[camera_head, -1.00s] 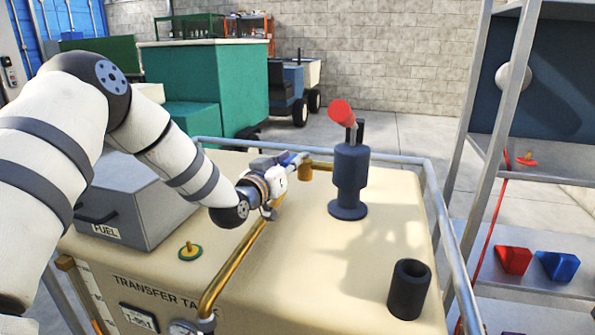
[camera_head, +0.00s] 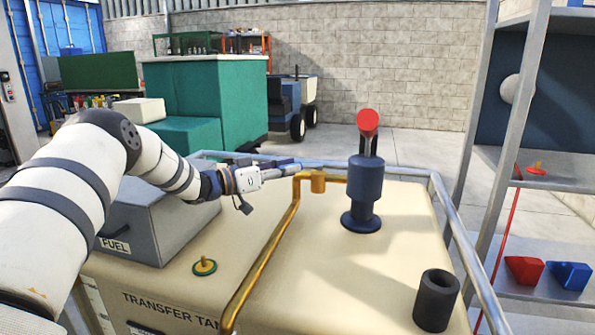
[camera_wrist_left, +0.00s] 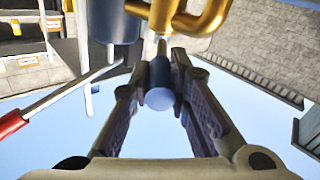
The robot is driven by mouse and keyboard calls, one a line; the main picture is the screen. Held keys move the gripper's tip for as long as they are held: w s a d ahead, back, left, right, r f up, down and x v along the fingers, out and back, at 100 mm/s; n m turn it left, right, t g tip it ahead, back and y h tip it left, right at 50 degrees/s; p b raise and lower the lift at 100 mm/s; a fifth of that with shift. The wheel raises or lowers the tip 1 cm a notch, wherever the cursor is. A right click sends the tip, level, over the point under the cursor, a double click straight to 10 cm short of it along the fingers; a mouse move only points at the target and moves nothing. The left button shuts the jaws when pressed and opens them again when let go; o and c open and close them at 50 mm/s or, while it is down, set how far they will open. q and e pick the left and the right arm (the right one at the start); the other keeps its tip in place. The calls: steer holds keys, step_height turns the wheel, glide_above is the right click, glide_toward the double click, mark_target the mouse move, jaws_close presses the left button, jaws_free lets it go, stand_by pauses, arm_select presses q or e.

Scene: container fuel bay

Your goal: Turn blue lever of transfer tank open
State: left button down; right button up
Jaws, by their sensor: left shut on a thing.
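The beige transfer tank (camera_head: 330,290) fills the front of the head view. A brass pipe (camera_head: 262,265) runs over its top to a brass valve body (camera_head: 317,180). My left gripper (camera_head: 290,164) reaches in from the left, nearly level, just left of the valve. In the left wrist view, my left gripper (camera_wrist_left: 160,72) is shut on the blue lever (camera_wrist_left: 160,95), a short round grip on a thin stem below the brass valve body (camera_wrist_left: 164,14). The lever is mostly hidden by the fingers in the head view. My right gripper is not in view.
A dark blue pump (camera_head: 364,190) with a red-ended handle (camera_head: 368,121) stands right of the valve. A dark open cylinder (camera_head: 436,300) stands near the front right. A grey rail (camera_head: 462,225) edges the tank. A grey FUEL box (camera_head: 150,225) sits under my left arm.

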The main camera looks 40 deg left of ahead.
arm_select(q)
steer(key=shift+w+a+r, duration=0.1)
steer(key=shift+a+r, duration=0.05)
stand_by(0.3)
steer(key=c, duration=1.5)
jaws_free()
step_height(320, 180, up, 10)
steer(key=shift+f, duration=0.1)
